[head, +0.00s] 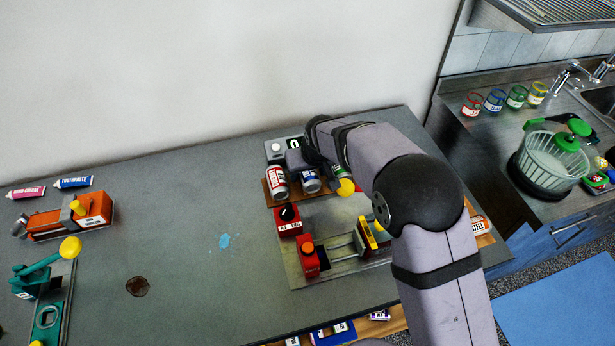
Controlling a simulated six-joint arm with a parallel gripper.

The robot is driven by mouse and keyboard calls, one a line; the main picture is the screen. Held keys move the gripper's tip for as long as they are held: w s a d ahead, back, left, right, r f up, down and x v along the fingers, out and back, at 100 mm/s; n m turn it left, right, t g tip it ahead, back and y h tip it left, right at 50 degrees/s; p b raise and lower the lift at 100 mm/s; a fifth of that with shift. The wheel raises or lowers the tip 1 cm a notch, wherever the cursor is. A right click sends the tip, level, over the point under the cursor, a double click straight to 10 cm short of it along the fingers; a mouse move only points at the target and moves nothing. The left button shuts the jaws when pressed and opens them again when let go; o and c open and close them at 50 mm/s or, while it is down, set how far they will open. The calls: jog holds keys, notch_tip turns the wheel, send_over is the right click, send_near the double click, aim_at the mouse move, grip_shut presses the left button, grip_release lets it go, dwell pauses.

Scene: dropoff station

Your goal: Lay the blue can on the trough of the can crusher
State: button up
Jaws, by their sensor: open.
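The blue can (310,181), with a white band, stands upright on a wooden rack (268,199) beside a red and white can (277,181). My gripper (309,164) is open at the blue can's top; its fingers are small and partly hidden by my wrist, so I cannot tell if they touch the can. The can crusher (309,264) is on a metal plate in front of the rack. It has a red block, a yellow block (367,238) and a trough with rails (342,253) between them. No can shows in the trough. My arm hides the plate's right side.
An orange tool (85,212), a teal press (33,281) with a yellow knob and two tubes (73,182) are at the left. A brown round spot (137,287) and a blue splash (224,241) mark the table. The table's middle is otherwise clear. A wall rises behind.

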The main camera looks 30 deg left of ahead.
jog(key=shift+c, duration=0.2)
jog(key=c, duration=0.6)
jog(key=shift+r+p, duration=1.75)
jog(key=shift+r, duration=0.8)
jog(key=s+d+r+n+g+p, duration=0.2)
jog(key=s+d+n+g+p, duration=0.4)
jog(key=s+d+n, duration=0.9)
jog(key=d+n, duration=0.1)
jog(key=n, duration=0.2)
jog(key=shift+s+g+p, duration=0.3)
